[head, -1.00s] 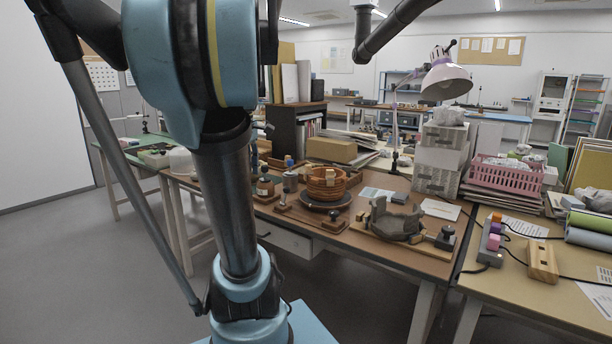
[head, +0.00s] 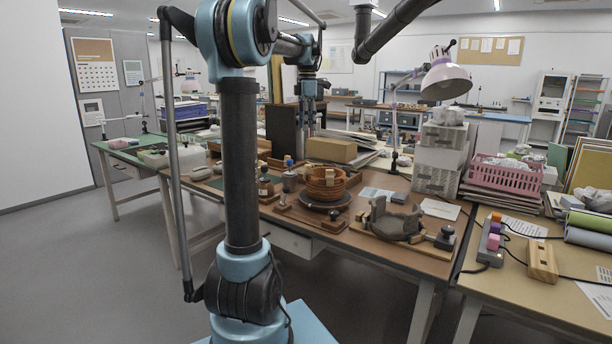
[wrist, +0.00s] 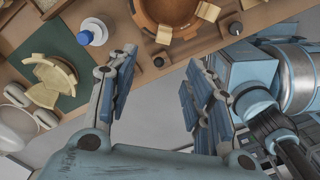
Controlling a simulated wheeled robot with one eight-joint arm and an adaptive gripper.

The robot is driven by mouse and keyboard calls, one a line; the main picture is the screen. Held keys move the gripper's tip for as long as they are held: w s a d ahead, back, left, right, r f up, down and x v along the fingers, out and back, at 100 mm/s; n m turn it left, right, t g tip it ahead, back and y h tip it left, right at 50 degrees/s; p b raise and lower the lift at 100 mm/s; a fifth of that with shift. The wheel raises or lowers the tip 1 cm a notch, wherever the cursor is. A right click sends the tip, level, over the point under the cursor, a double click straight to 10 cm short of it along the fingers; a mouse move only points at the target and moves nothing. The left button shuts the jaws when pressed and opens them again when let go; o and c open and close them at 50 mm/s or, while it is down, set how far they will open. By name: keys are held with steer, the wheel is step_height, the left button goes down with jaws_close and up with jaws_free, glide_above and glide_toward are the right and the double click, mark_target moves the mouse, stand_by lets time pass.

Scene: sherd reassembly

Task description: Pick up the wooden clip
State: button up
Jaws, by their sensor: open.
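Two pale wooden clips sit at the rim of the orange-brown bowl (wrist: 150,14) in the wrist view, one nearer (wrist: 164,35) and one further right (wrist: 208,12). In the head view one clip (head: 330,176) shows on the bowl (head: 318,190). Pale wooden pieces (wrist: 50,82) also lie on a dark green mat (wrist: 78,48); I cannot tell whether one is a separate clip. My gripper (wrist: 160,72) is open and empty, its fingers spread above the table's edge area. In the head view my gripper (head: 312,122) hangs above the back of the table.
A white-and-blue bottle-like object (wrist: 92,32) stands on the mat edge. A grey cradle-like piece (head: 395,222) sits on a wooden board right of the bowl. A cardboard box (head: 331,149) and pink lamp (head: 446,80) stand behind. Floor at the front left is clear.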

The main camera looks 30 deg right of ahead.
glide_above(308, 166)
steer(key=w, duration=0.2)
steer(key=f, duration=1.1)
steer(key=shift+s+d+f, duration=0.15)
steer(key=shift+d+f, duration=0.05)
steer(key=shift+d, duration=0.05)
steer(key=shift+s+f, duration=0.2)
steer(key=shift+f, duration=1.2)
steer(key=shift+s+f, duration=0.2)
steer(key=shift+f, duration=1.2)
steer(key=c, duration=0.8)
